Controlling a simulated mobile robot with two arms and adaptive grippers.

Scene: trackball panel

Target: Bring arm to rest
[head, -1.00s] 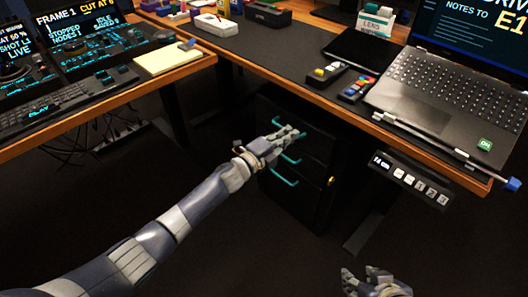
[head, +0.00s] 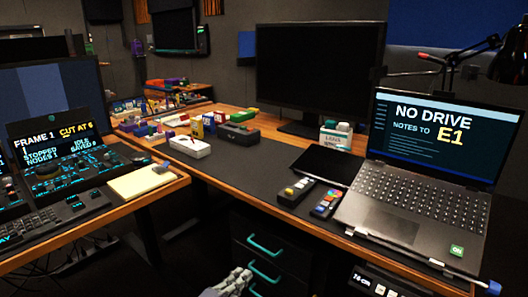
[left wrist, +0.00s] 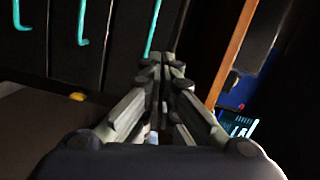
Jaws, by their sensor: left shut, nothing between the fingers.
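My left gripper (head: 236,284) shows at the bottom edge of the head view, in front of the dark drawer cabinet (head: 296,258). Only the hand shows there, and the arm behind it is cut off. In the left wrist view my left gripper's fingers (left wrist: 162,62) come together at the tips with nothing between them. My right gripper is in neither view now.
The wooden desk (head: 200,172) above the cabinet carries a laptop (head: 400,205), small keypads (head: 326,204) and a white box (head: 190,147). A control console (head: 75,170) with a yellow notepad (head: 143,181) stands at left. Dark floor space lies between the desks.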

